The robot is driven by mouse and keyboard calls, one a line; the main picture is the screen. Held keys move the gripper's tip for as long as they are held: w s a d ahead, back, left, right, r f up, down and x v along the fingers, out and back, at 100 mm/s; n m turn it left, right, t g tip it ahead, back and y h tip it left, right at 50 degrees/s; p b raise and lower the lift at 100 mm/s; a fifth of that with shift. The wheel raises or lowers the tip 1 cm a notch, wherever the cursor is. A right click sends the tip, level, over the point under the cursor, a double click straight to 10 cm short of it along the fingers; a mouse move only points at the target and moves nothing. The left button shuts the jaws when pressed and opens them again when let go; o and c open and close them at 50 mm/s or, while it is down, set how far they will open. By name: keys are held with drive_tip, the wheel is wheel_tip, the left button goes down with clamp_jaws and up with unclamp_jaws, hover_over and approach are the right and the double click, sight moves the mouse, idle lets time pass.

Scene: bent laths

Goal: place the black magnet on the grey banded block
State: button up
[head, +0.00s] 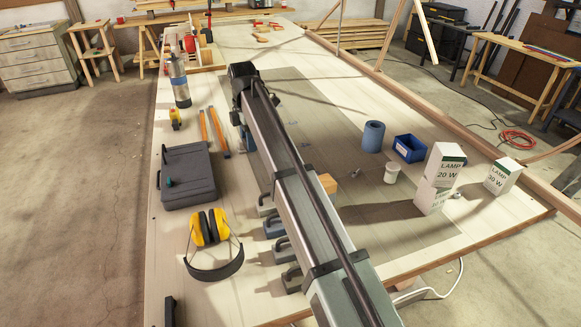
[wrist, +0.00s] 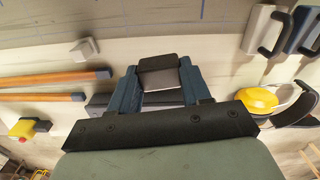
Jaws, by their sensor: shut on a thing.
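In the wrist view my gripper (wrist: 160,75) has its two blue fingers closed on a small dark block with a paler grey face, which looks like the black magnet (wrist: 158,64). It appears held above the pale table top. In the wrist view a small light grey block (wrist: 84,50) lies on the table to the left of the fingers. I cannot make out bands on it, so I cannot tell whether it is the grey banded block.
Handled weights (head: 274,226) stand along my arm's left side. A blue roll (head: 373,136), blue bin (head: 409,148) and lamp boxes (head: 437,180) stand right.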

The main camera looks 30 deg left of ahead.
drive_tip(key=w+d+r, duration=0.3)
drive_tip(key=w+d, duration=0.1)
drive_tip(key=d, duration=0.1)
wheel_tip(320, 180, up, 5)
drive_tip(key=m, duration=0.2)
hover_over(325, 180)
drive_tip(key=shift+f, duration=3.5)
drive_tip(key=shift+f, duration=0.15)
drive_tip(key=o, duration=1.2)
drive_tip(key=shift+c, duration=0.2)
